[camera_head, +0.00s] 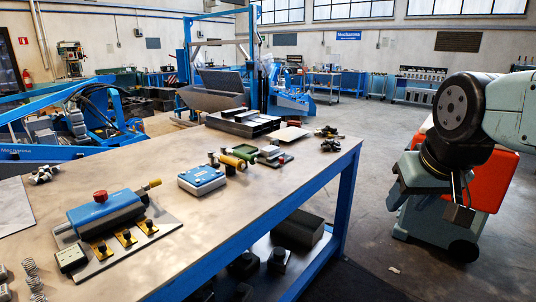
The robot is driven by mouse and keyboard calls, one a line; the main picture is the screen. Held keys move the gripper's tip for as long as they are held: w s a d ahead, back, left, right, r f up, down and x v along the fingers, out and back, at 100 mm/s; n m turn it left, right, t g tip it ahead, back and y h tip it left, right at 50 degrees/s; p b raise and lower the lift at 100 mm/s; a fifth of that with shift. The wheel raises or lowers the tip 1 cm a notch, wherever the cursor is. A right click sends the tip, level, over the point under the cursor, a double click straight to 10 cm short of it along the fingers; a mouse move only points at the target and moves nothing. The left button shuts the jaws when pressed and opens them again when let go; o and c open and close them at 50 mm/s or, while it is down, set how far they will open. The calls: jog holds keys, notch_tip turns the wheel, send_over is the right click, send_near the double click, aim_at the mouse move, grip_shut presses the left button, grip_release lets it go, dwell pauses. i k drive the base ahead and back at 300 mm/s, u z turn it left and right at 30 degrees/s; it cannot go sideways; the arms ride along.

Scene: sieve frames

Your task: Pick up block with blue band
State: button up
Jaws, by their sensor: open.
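My gripper (459,207) is at the right, past the bench's right edge and well apart from the block. It points down and looks empty. Its fingers are small and dark, partly lost against the grey and red machine behind.
A blue housing with a red knob (107,212) lies on a metal plate at the bench's front left. A green and yellow cylinder fitting (236,158) stands just behind the block. Dark trays (243,121) lie farther back.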

aim_at(266, 152)
jog(key=i, duration=1)
